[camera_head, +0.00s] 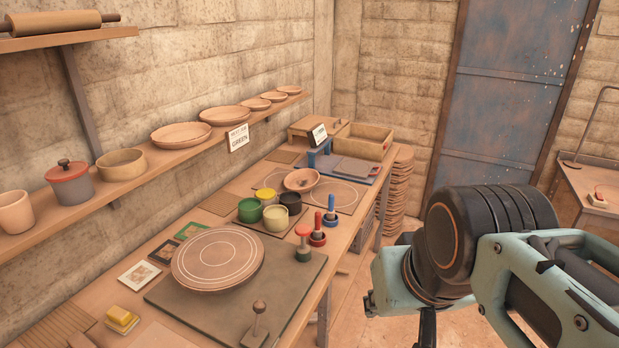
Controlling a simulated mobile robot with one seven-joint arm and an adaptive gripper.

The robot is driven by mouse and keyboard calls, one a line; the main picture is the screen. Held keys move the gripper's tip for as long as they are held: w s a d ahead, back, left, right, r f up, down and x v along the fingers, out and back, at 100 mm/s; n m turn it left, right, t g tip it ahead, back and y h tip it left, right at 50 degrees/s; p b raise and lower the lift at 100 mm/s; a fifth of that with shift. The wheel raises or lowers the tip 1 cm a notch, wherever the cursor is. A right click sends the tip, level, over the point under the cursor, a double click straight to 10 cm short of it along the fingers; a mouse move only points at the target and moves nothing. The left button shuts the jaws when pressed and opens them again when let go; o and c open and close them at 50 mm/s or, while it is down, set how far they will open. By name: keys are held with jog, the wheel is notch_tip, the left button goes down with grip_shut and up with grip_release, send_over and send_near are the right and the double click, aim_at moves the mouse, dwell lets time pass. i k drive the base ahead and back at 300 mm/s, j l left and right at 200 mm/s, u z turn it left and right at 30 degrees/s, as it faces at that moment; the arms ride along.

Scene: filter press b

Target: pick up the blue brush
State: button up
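The blue brush (331,204) stands upright in a small dark blue holder (330,222) on the long wooden worktable (345,225). A similar red brush (318,221) stands in a red holder (317,239) just to its lower left. My arm (455,240) reaches in from the right, apart from the brush and over the floor beside the table. A dark part of the arm runs off the bottom edge, and my gripper's fingers do not show. The brush's lower end is hidden in its holder.
Several glaze cups (276,219) and a bowl (301,179) are close behind. A round wheel disc (217,258) lies in front. A wall shelf (130,190) overhangs the table's left side.

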aim_at(330, 213)
jog(key=i+l+z, duration=0.1)
jog(key=i+z, duration=0.55)
jog(key=i, duration=0.25)
jog(key=k+l+z, duration=0.15)
jog(key=l, duration=0.15)
jog(key=i+j, duration=0.35)
jog(key=j, duration=0.1)
